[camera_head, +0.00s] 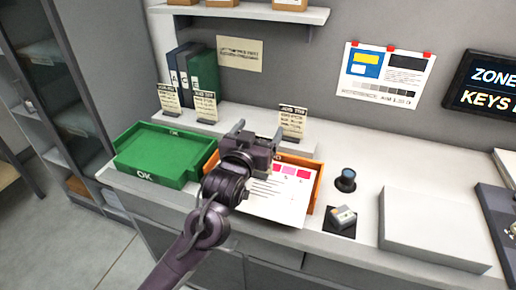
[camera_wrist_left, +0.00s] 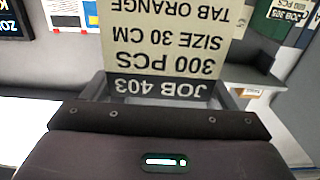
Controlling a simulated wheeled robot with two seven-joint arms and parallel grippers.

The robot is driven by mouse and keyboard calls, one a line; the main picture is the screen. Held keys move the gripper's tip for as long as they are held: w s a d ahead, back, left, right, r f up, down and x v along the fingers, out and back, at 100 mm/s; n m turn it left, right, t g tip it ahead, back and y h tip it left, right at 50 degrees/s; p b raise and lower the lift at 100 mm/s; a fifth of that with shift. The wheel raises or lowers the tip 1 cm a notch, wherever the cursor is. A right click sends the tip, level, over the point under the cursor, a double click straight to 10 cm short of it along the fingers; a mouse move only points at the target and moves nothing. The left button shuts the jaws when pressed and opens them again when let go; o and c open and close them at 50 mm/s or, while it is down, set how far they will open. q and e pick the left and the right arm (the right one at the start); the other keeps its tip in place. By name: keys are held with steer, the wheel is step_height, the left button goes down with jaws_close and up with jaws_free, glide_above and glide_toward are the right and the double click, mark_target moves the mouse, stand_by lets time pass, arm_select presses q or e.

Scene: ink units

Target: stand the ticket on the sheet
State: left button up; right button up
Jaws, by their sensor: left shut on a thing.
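My left gripper (camera_head: 257,132) is in front of the low ledge, above the orange tray's back left part. It is shut on a cream ticket (camera_wrist_left: 165,40) with a dark JOB 403 header, held by its side edges between the fingers in the left wrist view. The ticket is not clearly visible in the head view, where the gripper covers that spot. The white sheet (camera_head: 280,207) with pink and red swatches lies over the orange tray (camera_head: 316,188); my gripper and arm cover its left part. My right gripper is not in view.
Other tickets stand on the ledge: one right of my gripper (camera_head: 293,123), two farther left (camera_head: 168,98) (camera_head: 205,106). A green tray (camera_head: 165,152) is at left. A black knob (camera_head: 346,180), a small grey device (camera_head: 343,216) and a pale block (camera_head: 435,225) are at right.

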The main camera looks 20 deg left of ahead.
arm_select(q)
steer(key=shift+f, duration=0.85)
step_height(320, 180, down, 4)
steer(key=shift+r+p, duration=0.25)
steer(key=shift+p, duration=0.1)
steer(key=shift+f, duration=0.35)
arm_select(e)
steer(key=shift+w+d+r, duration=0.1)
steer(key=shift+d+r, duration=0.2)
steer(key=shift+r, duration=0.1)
arm_select(q)
steer(key=shift+f, duration=0.1)
steer(key=o, duration=1.2)
steer(key=shift+o, duration=0.2)
steer(key=shift+r, duration=0.25)
steer(key=s+b, duration=0.3)
steer(key=s, duration=0.9)
steer(key=shift+a, duration=0.25)
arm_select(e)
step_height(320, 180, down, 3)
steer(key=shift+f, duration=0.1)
arm_select(q)
steer(key=shift+f, duration=0.15)
